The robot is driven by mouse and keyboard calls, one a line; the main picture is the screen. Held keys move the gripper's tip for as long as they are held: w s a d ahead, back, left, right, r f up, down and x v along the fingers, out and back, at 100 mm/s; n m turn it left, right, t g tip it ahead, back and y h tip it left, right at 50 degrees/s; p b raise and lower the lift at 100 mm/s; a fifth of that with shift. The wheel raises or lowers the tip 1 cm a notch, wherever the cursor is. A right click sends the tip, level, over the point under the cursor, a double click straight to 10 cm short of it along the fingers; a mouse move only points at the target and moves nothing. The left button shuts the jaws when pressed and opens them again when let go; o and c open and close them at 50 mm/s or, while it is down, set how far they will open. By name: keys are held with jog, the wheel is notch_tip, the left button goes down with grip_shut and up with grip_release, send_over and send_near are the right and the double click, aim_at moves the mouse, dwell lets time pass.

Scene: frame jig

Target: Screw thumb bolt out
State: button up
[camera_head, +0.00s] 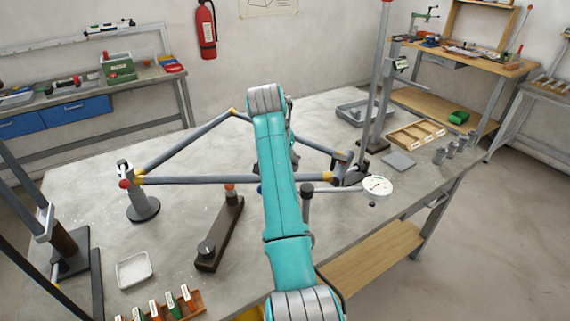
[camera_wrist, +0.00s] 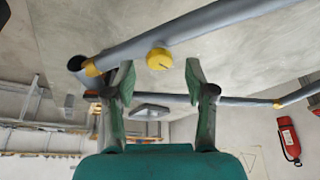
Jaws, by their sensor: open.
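A round yellow thumb bolt head (camera_wrist: 159,59) with a dark line across it sits on the side of a grey tube (camera_wrist: 215,25) in the wrist view. My gripper (camera_wrist: 160,78) is open, with one green finger on each side just short of the bolt head. The fingers look apart from it, and nothing is between them. In the head view the grey tube frame (camera_head: 195,180) with yellow bands rests on stands on the table. My teal arm covers the middle of the frame there, and hides the bolt and most of the gripper.
A dial gauge (camera_head: 377,187) stands right of my arm. A tall grey post (camera_head: 380,80) rises behind.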

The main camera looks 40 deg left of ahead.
jog(key=shift+w+f, duration=0.25)
jog(key=shift+f, duration=0.4)
grip_shut()
jog(key=shift+n, duration=0.3)
